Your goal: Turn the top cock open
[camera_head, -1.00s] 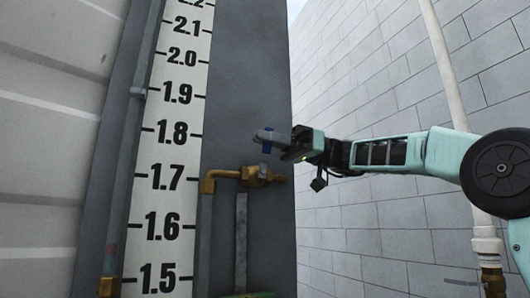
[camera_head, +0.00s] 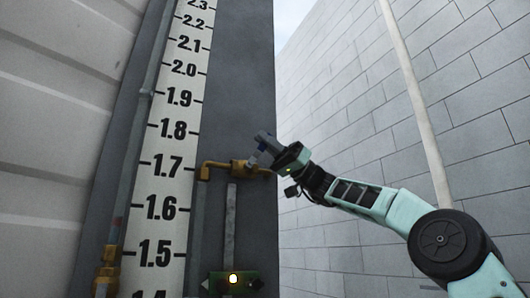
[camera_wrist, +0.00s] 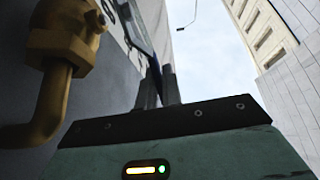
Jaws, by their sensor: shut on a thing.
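The top cock is a brass valve (camera_head: 242,168) on a short brass pipe beside the numbered scale, level with about 1.7. Its blue handle (camera_head: 253,158) leans up and to the right from the valve body. My gripper (camera_head: 265,138) is above and right of the valve, tilted, and shut on the handle. In the wrist view, the two fingers of my gripper (camera_wrist: 159,88) close on the dark blue handle (camera_wrist: 144,38). The brass fitting (camera_wrist: 68,35) fills the left side there. The fingers partly hide the handle.
A white numbered scale (camera_head: 163,207) stands left of the valve on the grey panel. A lower brass valve (camera_head: 106,262) sits bottom left. A green box with a lit lamp (camera_head: 232,281) is below. A block wall (camera_head: 345,100) and white pipe (camera_head: 412,85) stand right.

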